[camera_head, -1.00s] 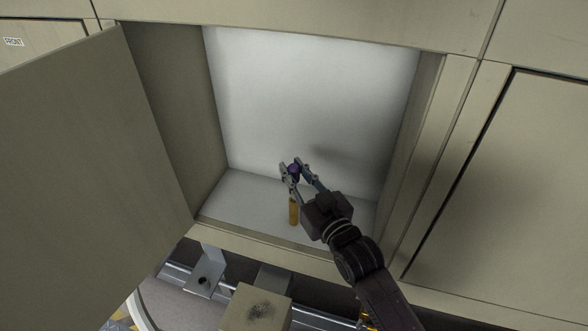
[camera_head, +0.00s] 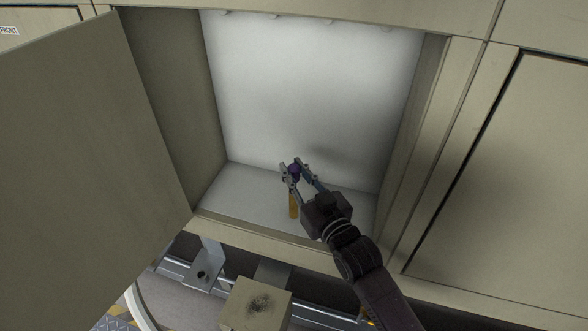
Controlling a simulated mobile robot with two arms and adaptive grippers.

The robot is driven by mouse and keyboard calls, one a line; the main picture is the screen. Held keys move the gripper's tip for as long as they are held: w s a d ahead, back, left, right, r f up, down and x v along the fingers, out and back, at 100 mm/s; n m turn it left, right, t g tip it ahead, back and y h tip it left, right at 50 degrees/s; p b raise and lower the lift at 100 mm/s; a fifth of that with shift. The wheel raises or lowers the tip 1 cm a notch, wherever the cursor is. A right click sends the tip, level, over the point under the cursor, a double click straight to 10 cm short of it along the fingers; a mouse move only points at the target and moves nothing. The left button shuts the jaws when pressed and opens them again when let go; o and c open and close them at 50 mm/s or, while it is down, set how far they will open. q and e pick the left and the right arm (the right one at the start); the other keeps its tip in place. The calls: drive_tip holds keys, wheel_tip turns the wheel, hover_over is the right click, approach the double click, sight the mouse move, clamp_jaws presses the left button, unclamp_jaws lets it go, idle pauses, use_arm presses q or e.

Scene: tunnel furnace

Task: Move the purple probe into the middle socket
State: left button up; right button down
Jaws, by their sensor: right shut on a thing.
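I cannot tell whether the probe's lower end touches the floor. No socket can be made out clearly; a few small pale fittings (camera_head: 329,20) show along the top of the back wall. My left gripper is not in view.
The cabinet door (camera_head: 85,170) stands open at the left. The cabinet's right side wall (camera_head: 410,115) is close to my right arm. The front sill (camera_head: 270,241) runs below. A beige box (camera_head: 256,305) and metal brackets (camera_head: 205,268) sit under the cabinet. The upper cabinet interior is free.

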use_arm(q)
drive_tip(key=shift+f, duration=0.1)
use_arm(e)
drive_tip(key=shift+f, duration=0.1)
drive_tip(key=shift+f, duration=0.15)
drive_tip(key=shift+f+b, duration=0.5)
drive_tip(key=shift+f, duration=0.1)
drive_tip(key=shift+f+b, duration=0.3)
drive_tip(key=shift+f, duration=0.6)
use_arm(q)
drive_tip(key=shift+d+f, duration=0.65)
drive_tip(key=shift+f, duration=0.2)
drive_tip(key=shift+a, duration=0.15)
